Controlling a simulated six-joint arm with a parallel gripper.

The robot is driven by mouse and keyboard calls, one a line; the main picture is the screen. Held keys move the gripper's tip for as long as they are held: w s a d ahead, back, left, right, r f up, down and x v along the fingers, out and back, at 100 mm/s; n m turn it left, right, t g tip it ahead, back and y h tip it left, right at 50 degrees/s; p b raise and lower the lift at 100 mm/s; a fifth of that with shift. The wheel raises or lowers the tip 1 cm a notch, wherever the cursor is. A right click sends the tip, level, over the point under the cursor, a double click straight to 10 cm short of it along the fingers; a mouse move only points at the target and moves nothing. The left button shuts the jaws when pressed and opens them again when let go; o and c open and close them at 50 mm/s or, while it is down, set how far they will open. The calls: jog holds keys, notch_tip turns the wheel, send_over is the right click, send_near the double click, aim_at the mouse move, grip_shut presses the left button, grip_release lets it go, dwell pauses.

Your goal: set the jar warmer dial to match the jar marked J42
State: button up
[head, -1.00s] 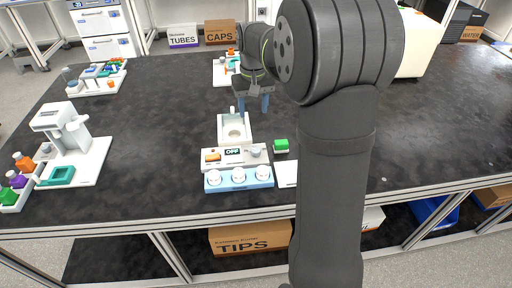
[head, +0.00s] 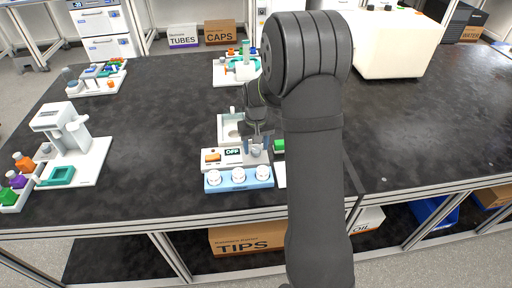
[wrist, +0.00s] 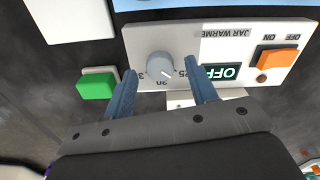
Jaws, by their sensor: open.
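The jar warmer (head: 212,167) stands on the black bench, with an orange rocker switch (wrist: 276,57) and a small display reading OFF (wrist: 229,72). Its grey round dial (wrist: 160,66) shows in the wrist view, with partly readable numbers around it, one of them 25. My gripper (head: 256,148) is over the dial. In the wrist view its open blue fingers (wrist: 161,73) stand on either side of the dial, with gaps visible. Three white-topped jars (head: 239,175) sit in a light blue rack (head: 225,187) in front of the warmer. No J42 mark is readable.
A white device (head: 88,155) with a teal tray stands at the left, and another station (head: 223,75) stands behind. Bench to the right is mostly clear.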

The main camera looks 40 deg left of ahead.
jog(key=shift+f, duration=0.55)
jog(key=c, duration=1)
